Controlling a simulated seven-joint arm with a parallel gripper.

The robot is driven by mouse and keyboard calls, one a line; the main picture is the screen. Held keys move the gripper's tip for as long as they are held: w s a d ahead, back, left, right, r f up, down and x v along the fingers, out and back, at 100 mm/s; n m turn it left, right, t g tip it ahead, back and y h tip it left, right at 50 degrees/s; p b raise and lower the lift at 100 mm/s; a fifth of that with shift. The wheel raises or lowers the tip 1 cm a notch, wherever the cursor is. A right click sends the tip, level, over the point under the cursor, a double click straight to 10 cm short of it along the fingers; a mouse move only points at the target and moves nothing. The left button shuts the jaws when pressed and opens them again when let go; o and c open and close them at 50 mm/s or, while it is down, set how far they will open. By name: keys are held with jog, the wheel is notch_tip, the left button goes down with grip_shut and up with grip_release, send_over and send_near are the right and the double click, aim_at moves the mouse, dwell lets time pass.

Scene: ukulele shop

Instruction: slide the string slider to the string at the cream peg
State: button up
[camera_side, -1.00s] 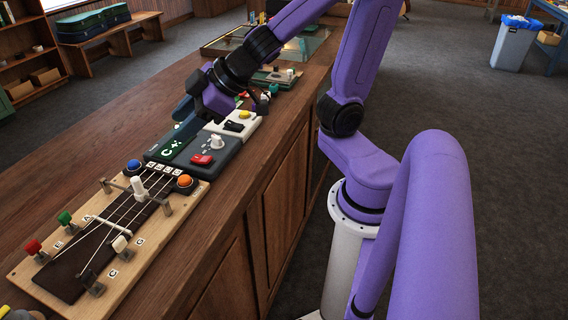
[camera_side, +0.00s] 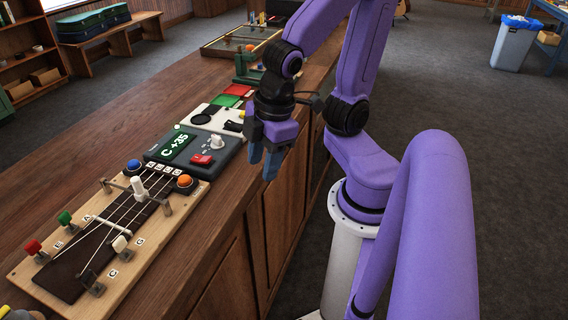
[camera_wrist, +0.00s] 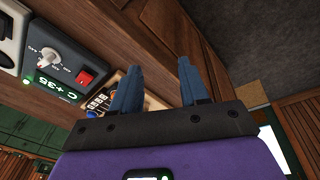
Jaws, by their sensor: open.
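A wooden string board (camera_side: 150,255) with a dark fretboard lies on the counter at lower left in the side view. The string slider, a white upright knob (camera_side: 138,187), sits on a metal cross rail over the strings, left of the rail's middle. The cream peg (camera_side: 120,243) is at the board's right front side, near the label G. A red peg (camera_side: 33,247) and a green peg (camera_side: 65,217) are on the left side. My gripper (camera_side: 271,165) is open and empty, pointing down past the counter's right edge, away from the board. Its blue fingers show in the wrist view (camera_wrist: 158,88).
A tuner box (camera_side: 197,150) with a red switch and a display reading C +35 stands just behind the board. A blue button (camera_side: 134,165) and an orange button (camera_side: 184,181) flank the board's far end. A white device and a glass case stand further back.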

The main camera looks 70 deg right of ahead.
jog(key=shift+n+g, duration=0.5)
jog(key=shift+g, duration=0.4)
jog(key=shift+s+d+f, duration=0.15)
jog(key=shift+s, duration=0.85)
jog(key=shift+s+d+f, duration=0.1)
jog(key=shift+s, duration=0.9)
jog(key=shift+o, duration=0.2)
jog(key=m+g+y, duration=0.2)
jog(key=m+y, duration=1.1)
jog(key=m, duration=1.6)
send_near(134, 179)
jog(key=shift+h, duration=0.3)
jog(key=x, duration=1)
